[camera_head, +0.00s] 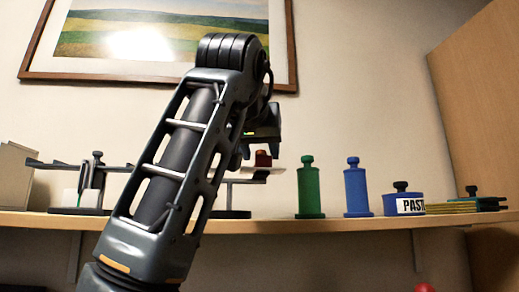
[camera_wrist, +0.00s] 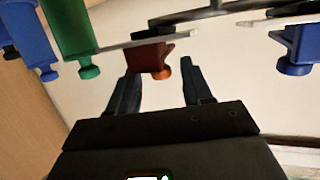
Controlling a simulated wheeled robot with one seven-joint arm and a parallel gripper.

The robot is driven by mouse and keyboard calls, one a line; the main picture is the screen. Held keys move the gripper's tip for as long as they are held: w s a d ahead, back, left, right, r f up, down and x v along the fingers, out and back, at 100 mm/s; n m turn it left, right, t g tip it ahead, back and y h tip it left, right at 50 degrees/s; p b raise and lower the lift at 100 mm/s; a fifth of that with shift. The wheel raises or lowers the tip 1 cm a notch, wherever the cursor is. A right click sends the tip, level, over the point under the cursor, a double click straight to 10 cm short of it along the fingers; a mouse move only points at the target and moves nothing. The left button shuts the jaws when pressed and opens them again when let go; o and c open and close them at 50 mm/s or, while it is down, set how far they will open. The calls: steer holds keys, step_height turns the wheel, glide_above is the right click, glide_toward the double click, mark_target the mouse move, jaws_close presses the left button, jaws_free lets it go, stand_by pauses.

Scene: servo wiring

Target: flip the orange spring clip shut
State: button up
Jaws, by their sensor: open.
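The orange spring clip (camera_wrist: 148,58) is a small orange-brown block with a round knob, on the end of a flat grey bar in the wrist view. In the head view it shows as a small reddish block (camera_head: 263,159), partly hidden by my gripper (camera_head: 260,148). In the wrist view my gripper (camera_wrist: 160,75) is open, its two dark fingers apart with the clip's knob close to the gap between their tips. Nothing is held. I cannot tell whether the fingers touch the clip.
A shelf (camera_head: 350,224) carries a green bottle-like piece (camera_head: 309,190), a blue one (camera_head: 356,190) and a blue labelled pot (camera_head: 403,203) to the right. A stand (camera_head: 92,185) is at the left. A blue clip (camera_wrist: 300,45) shows in the wrist view. A wooden panel (camera_head: 480,100) bounds the right.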

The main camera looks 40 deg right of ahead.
steer(key=v, duration=0.8)
stand_by(0.4)
